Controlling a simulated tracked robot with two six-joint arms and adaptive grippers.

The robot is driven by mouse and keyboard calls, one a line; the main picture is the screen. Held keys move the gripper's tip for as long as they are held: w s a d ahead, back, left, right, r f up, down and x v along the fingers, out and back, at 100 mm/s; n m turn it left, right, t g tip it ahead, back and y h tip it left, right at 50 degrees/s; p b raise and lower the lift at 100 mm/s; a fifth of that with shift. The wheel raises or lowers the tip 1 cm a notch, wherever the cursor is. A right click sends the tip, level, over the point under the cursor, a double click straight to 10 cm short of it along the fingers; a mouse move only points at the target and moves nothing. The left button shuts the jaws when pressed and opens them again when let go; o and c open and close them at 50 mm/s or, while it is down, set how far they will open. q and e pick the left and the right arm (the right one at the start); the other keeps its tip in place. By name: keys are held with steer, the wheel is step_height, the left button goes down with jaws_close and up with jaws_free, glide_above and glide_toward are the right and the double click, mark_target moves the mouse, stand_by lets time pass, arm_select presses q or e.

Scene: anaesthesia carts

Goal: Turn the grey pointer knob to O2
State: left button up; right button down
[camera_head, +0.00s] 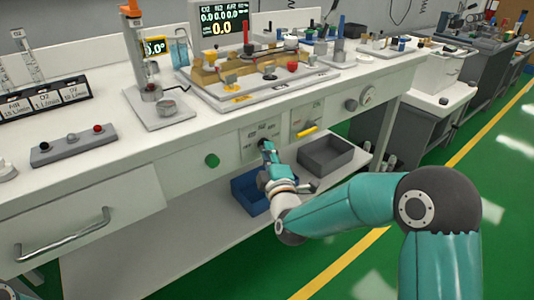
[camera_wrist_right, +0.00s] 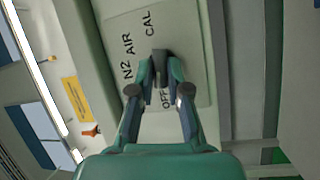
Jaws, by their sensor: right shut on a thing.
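The grey pointer knob (camera_wrist_right: 161,62) sits on a pale label plate (camera_wrist_right: 192,60) on the cart's front panel. In the right wrist view the plate shows the words N2, AIR, CAL and OFF; I see no O2 label, and part of the plate is covered by my fingers. My right gripper (camera_wrist_right: 160,76) is shut on the knob, a finger on each side. Which label the knob points to I cannot tell. In the head view the plate (camera_head: 250,148) is small and my right gripper (camera_head: 266,148) covers most of the knob. My left gripper is out of view.
A green round knob (camera_head: 212,160) is left of the plate, and a panel with a yellow handle (camera_head: 307,130) is right of it. A blue bin (camera_head: 247,194) and a grey bin (camera_head: 326,155) stand on the shelf below. The worktop above is crowded with equipment.

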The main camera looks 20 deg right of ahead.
steer(key=shift+r+m, duration=0.2)
steer(key=shift+m, duration=0.1)
steer(key=shift+w+d+r+m+g+p, duration=0.15)
steer(key=shift+m+g+p, duration=0.65)
steer(key=shift+m, duration=0.75)
steer(key=shift+s+d+r+m+g+p, duration=0.1)
steer(key=shift+m+g+p, duration=0.7)
steer(key=shift+m, duration=0.75)
steer(key=shift+f+y, duration=0.1)
steer(key=shift+y, duration=0.2)
steer(key=c, duration=1.1)
jaws_free()
steer(key=shift+w+f, duration=0.1)
steer(key=shift+c, duration=0.2)
steer(key=shift+a, duration=0.1)
